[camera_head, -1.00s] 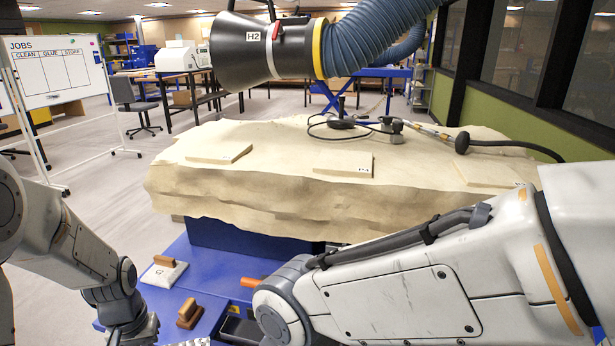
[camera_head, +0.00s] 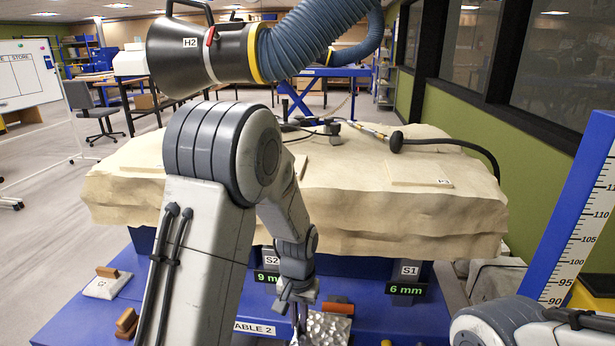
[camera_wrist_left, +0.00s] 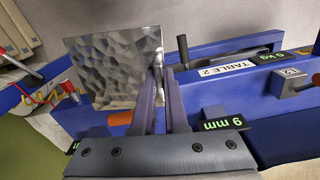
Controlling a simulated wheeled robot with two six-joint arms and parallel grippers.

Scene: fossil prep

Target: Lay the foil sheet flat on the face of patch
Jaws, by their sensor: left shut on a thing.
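The foil sheet (camera_head: 326,329) is silvery and dimpled, low in the head view above the blue table. In the left wrist view the foil sheet (camera_wrist_left: 112,65) stands out from the fingers as a wide, crinkled square. My left gripper (camera_head: 299,312) is shut on its edge, and its fingers (camera_wrist_left: 160,90) show in the wrist view. Pale flat patches lie on the big stone block (camera_head: 400,215): one marked P3 (camera_head: 420,183) at right, and another (camera_head: 298,163) partly behind my left arm. The foil is apart from the patches, in front of the block. My right gripper is out of view.
A black hood (camera_head: 195,55) on a blue hose hangs over the block. A tool with a cable (camera_head: 395,142) lies on its top. Readouts, 9 mm (camera_head: 267,277) and 6 mm (camera_head: 407,290), stand before it. A blue ruler (camera_head: 585,215) rises at right.

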